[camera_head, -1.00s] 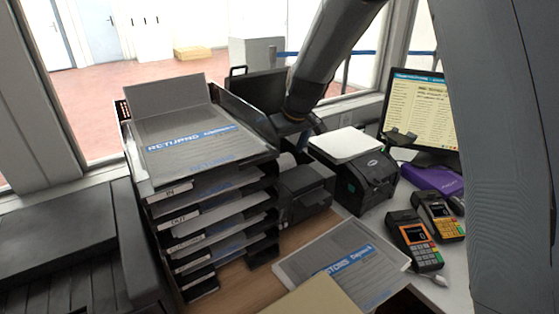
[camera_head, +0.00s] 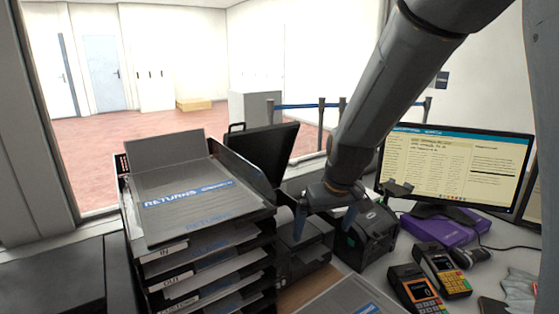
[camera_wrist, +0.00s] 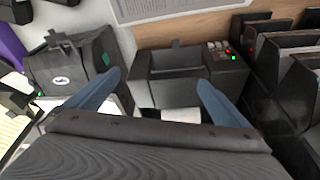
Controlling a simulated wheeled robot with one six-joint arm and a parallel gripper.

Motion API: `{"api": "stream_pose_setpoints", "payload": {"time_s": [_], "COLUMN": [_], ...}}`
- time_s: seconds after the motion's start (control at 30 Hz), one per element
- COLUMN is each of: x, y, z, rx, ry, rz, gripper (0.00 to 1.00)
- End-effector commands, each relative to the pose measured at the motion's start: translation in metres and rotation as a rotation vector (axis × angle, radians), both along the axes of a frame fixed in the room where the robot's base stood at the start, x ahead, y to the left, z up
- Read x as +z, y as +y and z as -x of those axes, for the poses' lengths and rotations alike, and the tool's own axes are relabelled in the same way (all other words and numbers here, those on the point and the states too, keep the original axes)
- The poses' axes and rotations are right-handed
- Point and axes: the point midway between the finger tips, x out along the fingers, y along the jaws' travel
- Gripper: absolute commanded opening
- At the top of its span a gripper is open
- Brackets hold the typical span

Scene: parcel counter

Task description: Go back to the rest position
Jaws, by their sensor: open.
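My gripper (camera_head: 327,221) hangs over the counter in the head view, at the end of my dark grey arm. Its two blue-grey fingers are spread with nothing between them. In the wrist view my gripper (camera_wrist: 160,88) is open above the counter equipment. A black printer (camera_wrist: 178,77) with lit buttons shows between and beyond the fingertips. A second black printer (camera_wrist: 75,65) is to the left of the fingers. In the head view the gripper partly hides these printers.
A tall stack of letter trays (camera_head: 205,265) stands left of the gripper, with a returns sheet (camera_head: 190,200) on top. To the right are a monitor (camera_head: 455,165), a purple box (camera_head: 440,228) and card terminals (camera_head: 443,268). Windows are behind.

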Motion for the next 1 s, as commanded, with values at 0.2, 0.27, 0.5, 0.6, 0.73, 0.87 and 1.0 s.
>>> {"api": "stream_pose_setpoints", "payload": {"time_s": [0.2, 0.27, 0.5, 0.6, 0.73, 0.87, 1.0], "x": [-0.009, -0.013, -0.026, -0.03, -0.032, -0.032, -0.032], "y": [-0.057, -0.066, -0.083, -0.082, -0.081, -0.081, -0.081], "z": [0.092, 0.112, 0.17, 0.186, 0.2, 0.203, 0.203], "rx": [-0.188, -0.227, -0.309, -0.307, -0.305, -0.305, -0.305], "ry": [0.044, 0.054, 0.135, 0.205, 0.263, 0.278, 0.277], "rz": [0.014, 0.015, 0.029, 0.038, 0.046, 0.049, 0.048], "gripper": [1.0, 1.0, 1.0, 1.0, 1.0, 1.0, 1.0]}}
